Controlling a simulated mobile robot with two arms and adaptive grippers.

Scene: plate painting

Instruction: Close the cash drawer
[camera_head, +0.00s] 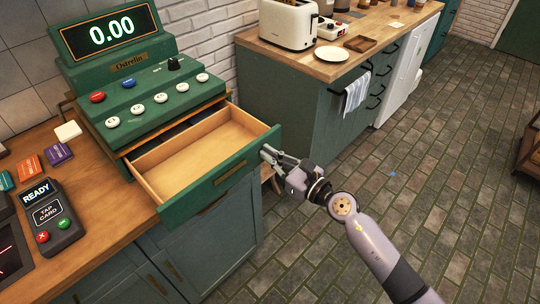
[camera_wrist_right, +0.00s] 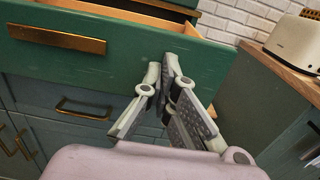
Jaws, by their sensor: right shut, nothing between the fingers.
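The cash drawer (camera_head: 194,155) is pulled well out of the green cash register (camera_head: 145,95). It has a green front with a brass handle and an empty wooden inside. My right gripper (camera_head: 266,152) is shut and empty at the right end of the drawer front. In the right wrist view, its fingertips (camera_wrist_right: 168,62) are at the drawer front (camera_wrist_right: 120,50), right of the brass handle (camera_wrist_right: 57,39). I cannot tell whether they touch it. My left gripper is not in view.
A card terminal (camera_head: 48,218) and small coloured boxes (camera_head: 58,154) are on the wooden counter at left. A second counter (camera_head: 345,65) with a toaster (camera_head: 288,24) and a white plate (camera_head: 331,54) stands behind.

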